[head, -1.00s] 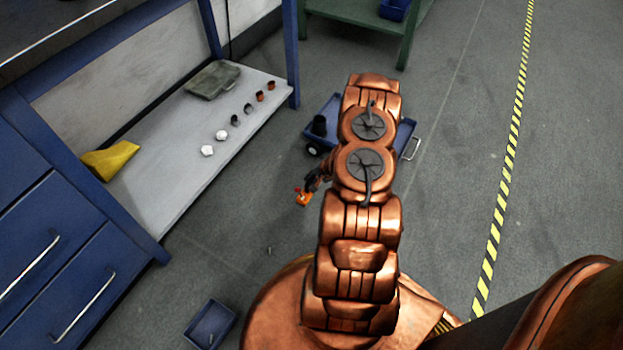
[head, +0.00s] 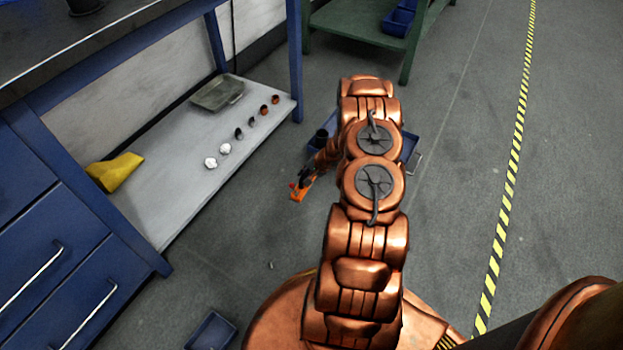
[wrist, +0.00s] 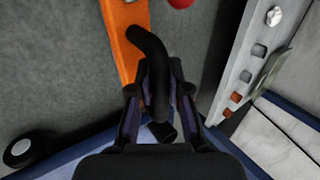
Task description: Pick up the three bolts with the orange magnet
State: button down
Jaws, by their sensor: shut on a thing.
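The orange magnet (head: 298,194) is held in my gripper (head: 305,176), left of my arm and above the floor. In the wrist view the orange magnet (wrist: 124,42) runs up past my gripper (wrist: 158,75), whose fingers are shut around its black curved handle (wrist: 150,50). A small grey piece, probably a bolt (head: 271,265), lies alone on the floor, nearer to me than the magnet and apart from it. No other bolt can be made out clearly.
A small blue bin (head: 212,331) is on the floor at the bottom. A blue cart (head: 410,140) stands partly behind my arm. The bench's lower shelf (head: 180,195) at left bears nuts, a grey tray (head: 217,93) and a yellow object (head: 115,172). Floor is clear around the magnet.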

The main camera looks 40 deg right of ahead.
jog(key=w+a+r+n+g+y, duration=0.1)
jog(key=w+a+r+n, duration=0.15)
jog(key=w+r, duration=0.65)
jog(key=w+a+r+n+y, duration=0.15)
jog(key=w+a+r, duration=0.3)
jog(key=r, duration=0.85)
jog(key=w+a+r+n+g+y, duration=0.1)
jog(key=w+a+r+n+g, duration=0.2)
jog(key=a+r, duration=0.85)
jog(key=s+a+r+n+g, duration=0.1)
jog(key=s+a+r+n, duration=0.2)
jog(key=s+a+r, duration=0.2)
jog(key=s+a+r+n+g, duration=0.1)
jog(key=s+a+r+n, duration=0.3)
jog(key=a, duration=0.6)
notch_tip(320, 180, up, 3)
jog(key=shift+s+a+r+y, duration=0.1)
jog(key=shift+s+a+y, duration=0.25)
jog(key=shift+s, duration=0.6)
